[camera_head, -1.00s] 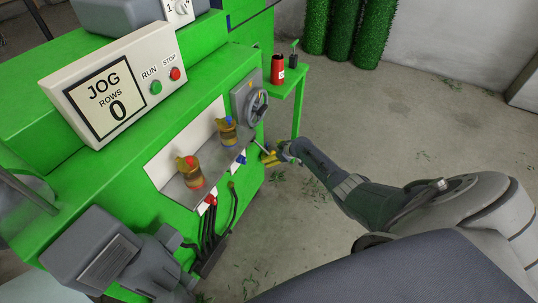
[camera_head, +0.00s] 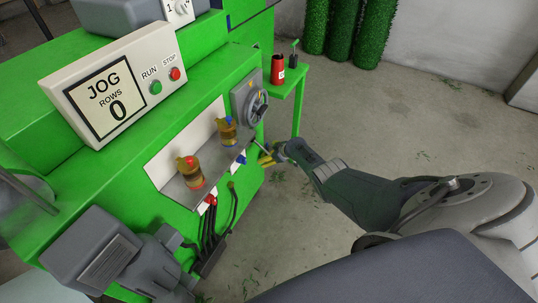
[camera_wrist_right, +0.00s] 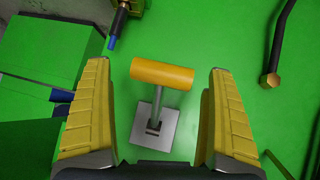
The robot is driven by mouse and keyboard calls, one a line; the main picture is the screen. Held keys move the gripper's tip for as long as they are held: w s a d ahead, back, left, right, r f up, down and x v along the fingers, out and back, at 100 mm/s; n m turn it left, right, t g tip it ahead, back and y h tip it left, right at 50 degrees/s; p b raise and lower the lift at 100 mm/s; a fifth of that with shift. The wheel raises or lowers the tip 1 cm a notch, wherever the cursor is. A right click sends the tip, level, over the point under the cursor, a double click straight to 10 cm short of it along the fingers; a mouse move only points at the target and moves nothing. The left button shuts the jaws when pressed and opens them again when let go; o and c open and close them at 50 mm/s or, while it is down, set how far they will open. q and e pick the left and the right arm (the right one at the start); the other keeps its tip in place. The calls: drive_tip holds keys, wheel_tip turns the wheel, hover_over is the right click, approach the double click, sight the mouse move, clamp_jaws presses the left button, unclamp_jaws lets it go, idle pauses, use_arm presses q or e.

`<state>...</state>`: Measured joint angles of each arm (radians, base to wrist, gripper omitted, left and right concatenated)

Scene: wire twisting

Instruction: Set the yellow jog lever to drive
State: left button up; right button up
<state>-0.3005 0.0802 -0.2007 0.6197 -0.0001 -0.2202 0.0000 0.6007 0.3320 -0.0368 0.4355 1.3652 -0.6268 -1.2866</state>
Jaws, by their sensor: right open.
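The yellow jog lever shows in the right wrist view as an orange-yellow crossbar handle (camera_wrist_right: 162,73) on a grey stem, rising from a square grey plate (camera_wrist_right: 154,127) on the green machine. My right gripper (camera_head: 264,157) is at the machine's right side in the head view. In the right wrist view its two yellow fingers (camera_wrist_right: 160,105) are spread open, one on each side of the handle, with gaps on both sides. They do not touch it. In the head view the lever's handle is hard to tell from the fingers. My left gripper is not in view.
The green machine carries a JOG display (camera_head: 115,95) reading ROWS 0, with RUN and STOP buttons. A red can (camera_head: 278,70) stands on a green side shelf. A dark bent rod (camera_wrist_right: 280,45) is near the right finger.

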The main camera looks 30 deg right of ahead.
drive_tip(key=c, duration=1.5)
